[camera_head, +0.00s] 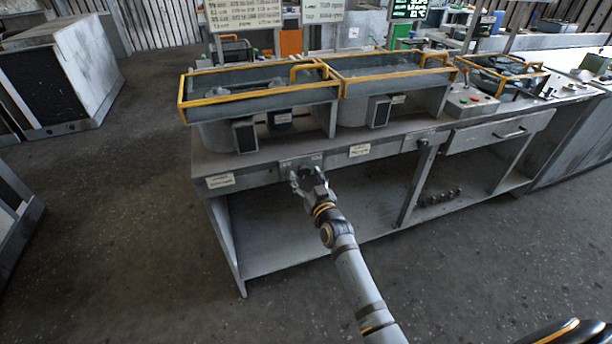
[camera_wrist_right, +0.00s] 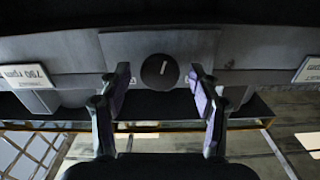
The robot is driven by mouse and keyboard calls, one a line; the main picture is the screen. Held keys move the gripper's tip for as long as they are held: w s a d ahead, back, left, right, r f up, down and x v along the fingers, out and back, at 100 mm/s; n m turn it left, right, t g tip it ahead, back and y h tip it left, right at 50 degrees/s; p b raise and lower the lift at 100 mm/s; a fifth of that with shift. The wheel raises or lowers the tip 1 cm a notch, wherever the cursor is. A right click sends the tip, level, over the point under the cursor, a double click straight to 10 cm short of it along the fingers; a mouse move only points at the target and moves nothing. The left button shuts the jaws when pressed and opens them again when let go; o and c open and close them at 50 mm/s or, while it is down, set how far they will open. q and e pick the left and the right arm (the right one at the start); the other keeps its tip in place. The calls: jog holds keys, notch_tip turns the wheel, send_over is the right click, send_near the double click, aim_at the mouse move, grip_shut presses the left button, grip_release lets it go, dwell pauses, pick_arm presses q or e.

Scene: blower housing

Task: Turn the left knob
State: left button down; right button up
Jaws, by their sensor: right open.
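The left knob (camera_wrist_right: 160,71) is round and dark with a short white mark, set in a grey panel on the bench front. In the right wrist view it lies between the fingertips of my right gripper (camera_wrist_right: 159,82), with a gap on each side. The fingers are spread and hold nothing. In the head view my right gripper (camera_head: 311,183) is at the front of the bench (camera_head: 262,168), below the left blower housing (camera_head: 262,92). There the gripper largely hides the knob. My left gripper does not show.
Label plates flank the knob panel, one to the left (camera_head: 220,181) and one to the right (camera_head: 359,150). A second housing (camera_head: 385,75) with yellow rails stands to the right. A drawer (camera_head: 498,131) is farther right. The open lower shelf (camera_head: 300,240) lies below. The floor in front is clear.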

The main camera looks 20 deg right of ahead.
jog(key=shift+w, duration=0.25)
jog(key=shift+c, duration=0.3)
jog(key=c, duration=1.1)
jog(key=shift+r+m+p, duration=0.15)
jog(key=shift+m+p, duration=0.25)
jog(key=shift+m, duration=1)
jog(key=o, duration=1.2)
jog(key=shift+c, duration=0.2)
